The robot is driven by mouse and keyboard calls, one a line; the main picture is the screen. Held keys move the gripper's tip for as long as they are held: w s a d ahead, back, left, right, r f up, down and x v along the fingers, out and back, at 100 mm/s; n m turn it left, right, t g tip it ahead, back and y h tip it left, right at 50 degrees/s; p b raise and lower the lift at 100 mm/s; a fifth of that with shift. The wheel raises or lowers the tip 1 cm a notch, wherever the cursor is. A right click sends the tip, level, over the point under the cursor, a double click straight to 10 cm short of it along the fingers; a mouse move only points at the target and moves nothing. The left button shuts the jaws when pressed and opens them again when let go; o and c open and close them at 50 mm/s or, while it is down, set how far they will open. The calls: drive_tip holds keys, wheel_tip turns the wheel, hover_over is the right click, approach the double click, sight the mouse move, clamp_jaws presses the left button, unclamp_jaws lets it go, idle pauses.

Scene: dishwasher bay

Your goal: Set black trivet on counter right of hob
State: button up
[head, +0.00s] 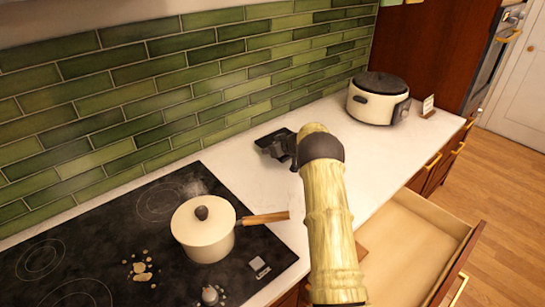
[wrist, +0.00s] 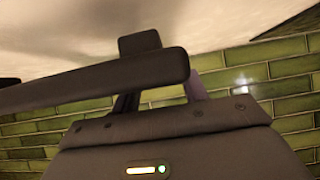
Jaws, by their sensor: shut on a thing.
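The black trivet (head: 268,142) is above or at the white counter, right of the hob (head: 140,240) and near the tiled wall. My gripper (head: 289,149) is shut on it; my arm partly hides the fingers in the head view. In the wrist view the trivet (wrist: 95,83) shows as a dark bar across the fingers of my gripper (wrist: 162,92), with a block sticking up behind it. I cannot tell whether the trivet touches the counter (head: 355,150).
A cream lidded pot (head: 203,230) stands on the hob, its wooden handle pointing right towards the counter. A cream cooker with a dark lid (head: 378,97) and a small card (head: 428,106) stand at the counter's far end. A drawer (head: 425,235) is open below the counter.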

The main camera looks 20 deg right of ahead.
drive_tip(key=shift+f, duration=1.85)
drive_tip(key=o, duration=1.4)
drive_tip(key=shift+s, duration=0.1)
drive_tip(key=b+v, duration=0.1)
drive_tip(key=v, duration=1.1)
